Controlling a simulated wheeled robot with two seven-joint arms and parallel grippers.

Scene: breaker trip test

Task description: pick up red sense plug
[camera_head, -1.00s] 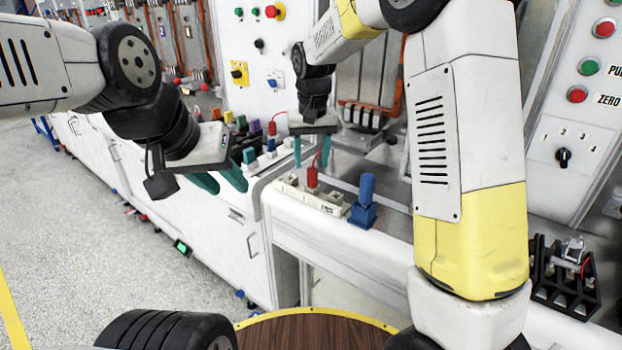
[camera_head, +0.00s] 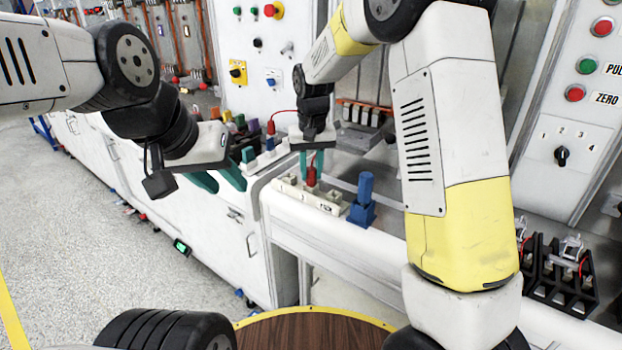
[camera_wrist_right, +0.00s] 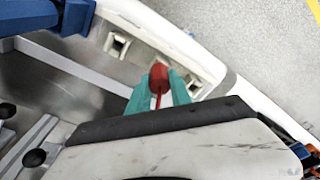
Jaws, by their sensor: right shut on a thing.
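The red sense plug (camera_head: 311,176) stands in the white socket strip (camera_head: 327,206) on the bench. It also shows in the right wrist view (camera_wrist_right: 158,76), with a red lead running back from it. My right gripper (camera_head: 312,166) is shut on the red plug, its teal fingers on either side of it. In the right wrist view the fingers (camera_wrist_right: 158,92) flank the plug, with the strip's sockets beyond. The plug's lower end is hard to see. My left gripper (camera_head: 222,183) hangs at the left with its teal fingers apart and nothing between them.
Several coloured plugs (camera_head: 262,143) stand in a row behind. A black rack (camera_head: 560,275) sits at the right.

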